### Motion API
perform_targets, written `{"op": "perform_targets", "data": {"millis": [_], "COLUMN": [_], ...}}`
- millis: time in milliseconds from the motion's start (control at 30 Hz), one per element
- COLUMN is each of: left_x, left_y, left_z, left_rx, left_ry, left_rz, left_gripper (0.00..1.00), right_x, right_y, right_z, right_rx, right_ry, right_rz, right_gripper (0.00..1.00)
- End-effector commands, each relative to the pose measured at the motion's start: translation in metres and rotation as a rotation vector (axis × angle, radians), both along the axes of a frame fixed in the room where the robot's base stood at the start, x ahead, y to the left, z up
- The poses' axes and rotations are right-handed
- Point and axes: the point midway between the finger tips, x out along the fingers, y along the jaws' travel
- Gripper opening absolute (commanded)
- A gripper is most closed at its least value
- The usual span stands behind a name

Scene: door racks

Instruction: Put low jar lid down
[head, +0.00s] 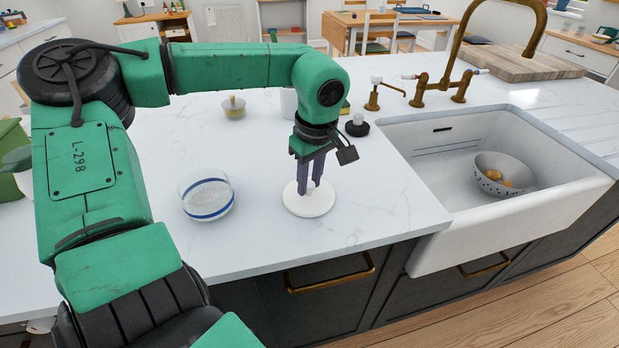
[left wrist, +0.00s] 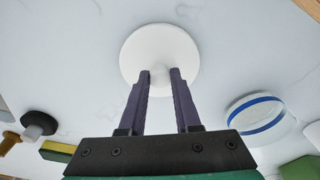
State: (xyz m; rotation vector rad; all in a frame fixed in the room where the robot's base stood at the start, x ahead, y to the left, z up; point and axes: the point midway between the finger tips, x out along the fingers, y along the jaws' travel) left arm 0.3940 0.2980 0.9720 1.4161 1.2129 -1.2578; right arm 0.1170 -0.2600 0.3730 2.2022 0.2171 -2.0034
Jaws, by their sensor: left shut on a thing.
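The low jar lid is a white round disc (head: 308,202) at or just above the white marble worktop, near its front edge. My left gripper (head: 309,190) points down over its middle, with its two purple fingers shut on the lid's small knob. In the left wrist view the lid (left wrist: 160,48) lies beyond the fingertips, and the knob between the fingers (left wrist: 160,76) shows in part. I cannot tell whether the lid touches the worktop. A low glass jar with a blue band (head: 207,198) stands open to the left of the lid. My right gripper is out of view.
A white sink (head: 440,195) is set in at the right, with a grey colander (head: 503,174) in it. A brass tap (head: 445,85) stands behind it. A small glass pot (head: 234,107) and a dark brush (head: 357,126) stand farther back. The worktop around the lid is clear.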

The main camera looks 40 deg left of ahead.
Motion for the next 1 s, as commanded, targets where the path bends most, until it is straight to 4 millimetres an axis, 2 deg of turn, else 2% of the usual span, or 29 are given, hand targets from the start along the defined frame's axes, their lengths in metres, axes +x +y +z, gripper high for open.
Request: {"op": "perform_targets", "data": {"millis": [133,167,200,233,500,633,767,1000], "left_x": [0.000,0.000,0.000,0.000,0.000,0.001,0.000,-0.001], "left_y": [0.000,0.000,0.000,0.000,0.000,0.000,-0.004,-0.011], "left_z": [-0.004,-0.003,-0.002,-0.002,-0.002,0.006,0.033,0.098], "left_rx": [0.000,0.000,0.000,0.000,0.000,0.001,0.002,0.004], "left_ry": [0.000,0.000,0.000,0.000,0.000,-0.003,-0.005,-0.003], "left_rz": [0.000,0.000,0.000,0.000,0.000,0.001,0.000,0.002], "left_gripper": [0.00,0.35,0.51,0.61,0.61,0.61,0.61,0.61], "right_x": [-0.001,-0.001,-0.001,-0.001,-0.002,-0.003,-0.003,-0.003], "right_y": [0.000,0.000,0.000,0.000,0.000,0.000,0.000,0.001], "right_z": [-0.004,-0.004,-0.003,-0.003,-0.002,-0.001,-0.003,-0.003], "right_rx": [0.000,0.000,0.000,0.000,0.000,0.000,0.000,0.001], "right_ry": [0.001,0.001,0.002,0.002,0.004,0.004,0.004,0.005], "right_rz": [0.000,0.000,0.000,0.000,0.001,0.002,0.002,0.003], "right_gripper": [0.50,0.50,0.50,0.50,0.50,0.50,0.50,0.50]}}
